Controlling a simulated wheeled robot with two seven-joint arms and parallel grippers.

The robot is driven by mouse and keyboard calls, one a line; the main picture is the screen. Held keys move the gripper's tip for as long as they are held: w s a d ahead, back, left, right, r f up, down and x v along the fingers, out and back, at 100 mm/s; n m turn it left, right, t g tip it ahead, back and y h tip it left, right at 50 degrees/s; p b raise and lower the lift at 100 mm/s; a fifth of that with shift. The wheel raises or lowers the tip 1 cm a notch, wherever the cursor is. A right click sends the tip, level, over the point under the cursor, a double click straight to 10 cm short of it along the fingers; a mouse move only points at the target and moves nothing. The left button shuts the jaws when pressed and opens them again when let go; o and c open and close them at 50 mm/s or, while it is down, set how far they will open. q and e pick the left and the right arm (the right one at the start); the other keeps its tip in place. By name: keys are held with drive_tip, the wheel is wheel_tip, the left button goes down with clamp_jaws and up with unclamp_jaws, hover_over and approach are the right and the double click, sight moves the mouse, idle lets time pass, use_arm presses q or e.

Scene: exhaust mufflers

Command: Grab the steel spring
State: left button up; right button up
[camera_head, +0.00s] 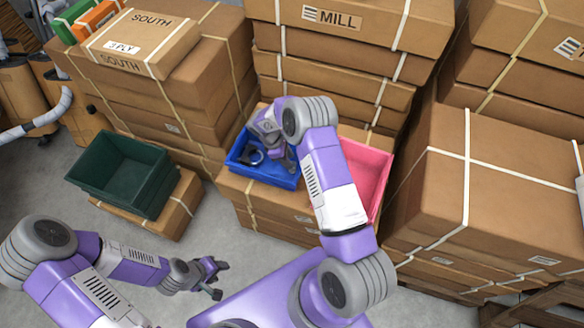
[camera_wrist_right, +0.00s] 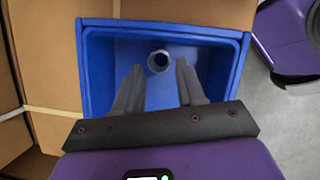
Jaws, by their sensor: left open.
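A small grey metal ring-shaped end, seemingly the steel spring (camera_wrist_right: 158,61) viewed end-on, is inside the blue bin (camera_wrist_right: 212,34) in the right wrist view. Its length cannot be made out. My right gripper (camera_wrist_right: 159,68) is open over the bin, with one finger to each side of the spring and a visible gap on both sides. In the head view the blue bin (camera_head: 262,178) stands on boxes, partly hidden by my right arm. My left gripper (camera_head: 217,278) is open and empty, low at the left, away from the bin.
A pink bin (camera_head: 372,172) stands right of the blue bin, partly behind my right arm. A dark green bin (camera_head: 120,172) sits on a low box at the left. Tall strapped cartons (camera_head: 480,185) crowd the back and right. Grey floor is clear at the left front.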

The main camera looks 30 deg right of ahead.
drive_tip(key=b+x, duration=0.1)
drive_tip(key=x, duration=0.3)
drive_tip(key=shift+w+f, duration=0.1)
drive_tip(key=shift+f, duration=0.35)
